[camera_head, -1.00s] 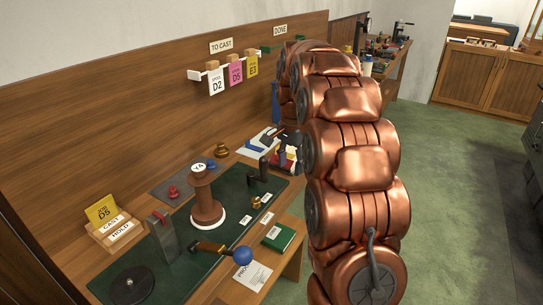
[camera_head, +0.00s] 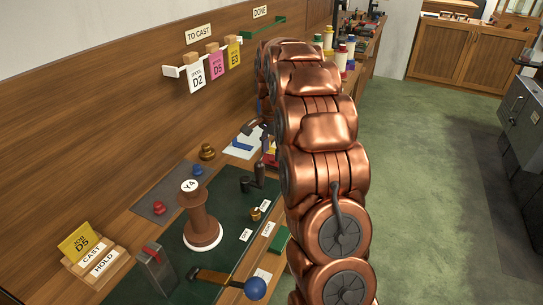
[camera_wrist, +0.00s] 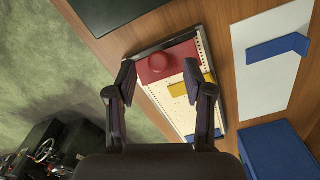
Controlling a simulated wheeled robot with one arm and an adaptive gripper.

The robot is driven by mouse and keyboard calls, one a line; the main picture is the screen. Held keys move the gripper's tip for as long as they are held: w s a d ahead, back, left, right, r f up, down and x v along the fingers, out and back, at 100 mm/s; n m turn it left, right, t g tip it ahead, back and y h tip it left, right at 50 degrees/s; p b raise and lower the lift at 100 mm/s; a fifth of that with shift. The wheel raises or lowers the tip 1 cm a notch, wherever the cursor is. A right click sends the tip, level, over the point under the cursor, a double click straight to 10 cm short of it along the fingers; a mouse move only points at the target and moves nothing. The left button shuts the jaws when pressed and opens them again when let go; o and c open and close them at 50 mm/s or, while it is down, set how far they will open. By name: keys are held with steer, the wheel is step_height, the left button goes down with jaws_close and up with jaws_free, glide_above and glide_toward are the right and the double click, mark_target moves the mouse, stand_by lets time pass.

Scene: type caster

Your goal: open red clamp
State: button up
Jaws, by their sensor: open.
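In the wrist view a red piece with a round red knob (camera_wrist: 158,64) lies across one end of a pale board with rows of holes or dots (camera_wrist: 205,42). It looks like the red clamp. A yellow piece (camera_wrist: 178,88) lies beside it on the same board. My gripper (camera_wrist: 160,72) is open and empty, its dark fingers either side of the board in the picture, with the red knob between them. I cannot tell how high the fingers are above it. In the head view my copper arm hides most of this spot.
A white sheet with a blue bar (camera_wrist: 278,48) and a blue block (camera_wrist: 277,150) lie to the right in the wrist view. In the head view a spool labelled Y4 (camera_head: 200,215) and a red knob (camera_head: 159,208) stand nearer. Green floor (camera_head: 420,190) is open at right.

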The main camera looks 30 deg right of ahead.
mark_target(272, 156)
steer(key=shift+f+p, duration=0.3)
steer(key=shift+f, duration=1.45)
steer(key=shift+c, duration=0.2)
jaws_close()
